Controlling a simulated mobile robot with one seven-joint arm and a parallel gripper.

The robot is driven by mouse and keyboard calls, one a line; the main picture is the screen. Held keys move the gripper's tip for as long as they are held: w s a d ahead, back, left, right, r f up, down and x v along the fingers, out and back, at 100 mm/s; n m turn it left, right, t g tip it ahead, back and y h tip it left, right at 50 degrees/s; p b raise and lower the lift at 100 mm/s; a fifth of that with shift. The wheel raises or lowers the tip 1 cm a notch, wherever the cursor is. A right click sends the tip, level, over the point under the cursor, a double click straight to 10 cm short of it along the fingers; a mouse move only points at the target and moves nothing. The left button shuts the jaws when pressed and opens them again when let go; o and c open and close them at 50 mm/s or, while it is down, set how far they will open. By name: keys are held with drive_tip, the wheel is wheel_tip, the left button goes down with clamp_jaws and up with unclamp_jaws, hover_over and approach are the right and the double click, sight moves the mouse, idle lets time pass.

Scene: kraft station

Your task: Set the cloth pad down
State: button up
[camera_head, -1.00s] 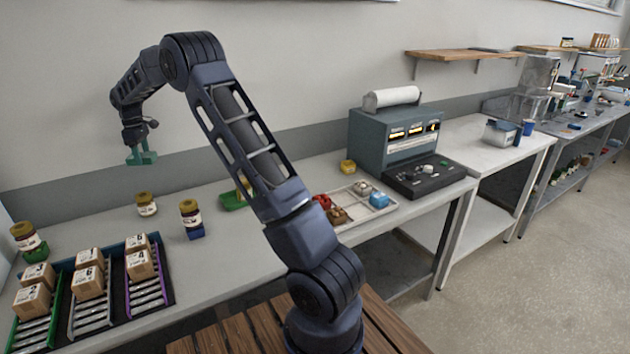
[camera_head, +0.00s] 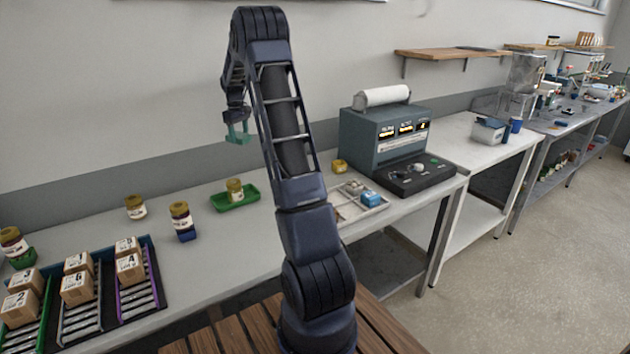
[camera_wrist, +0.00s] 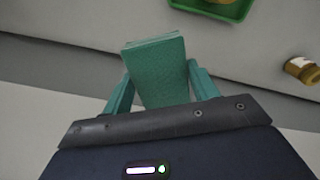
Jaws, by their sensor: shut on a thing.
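The cloth pad (camera_wrist: 157,70) is a flat teal-green block between the two teal fingers of my gripper (camera_wrist: 160,88) in the wrist view. My gripper is shut on it. In the head view my gripper (camera_head: 238,138) hangs in the air above the back of the bench, near the wall. The pad is hard to tell from the teal fingers there. Nothing visible touches the pad from below.
A green tray (camera_head: 247,201) holding a jar (camera_head: 235,187) sits on the bench (camera_head: 225,243). Two jars (camera_head: 136,207) (camera_head: 181,217) stand left of it. Cartons (camera_head: 77,288) sit in racks at front left. A label machine (camera_head: 385,138) and pale tray (camera_head: 372,209) stand right.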

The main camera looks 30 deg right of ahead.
drive_tip(key=s+d+m, duration=0.2)
drive_tip(key=s+d, duration=0.3)
drive_tip(key=d, duration=0.4)
drive_tip(key=s+d+m, duration=0.2)
drive_tip(key=s+d, duration=0.3)
drive_tip(key=d, duration=0.5)
drive_tip(key=s+d+m, duration=0.1)
drive_tip(key=s+d, duration=0.4)
drive_tip(key=d, duration=0.4)
wheel_tip(320, 180, down, 19)
drive_tip(key=shift+a+f, duration=0.1)
drive_tip(key=shift+f, duration=0.1)
drive_tip(key=shift+f, duration=0.15)
drive_tip(key=o, duration=1)
drive_tip(key=shift+c, duration=0.2)
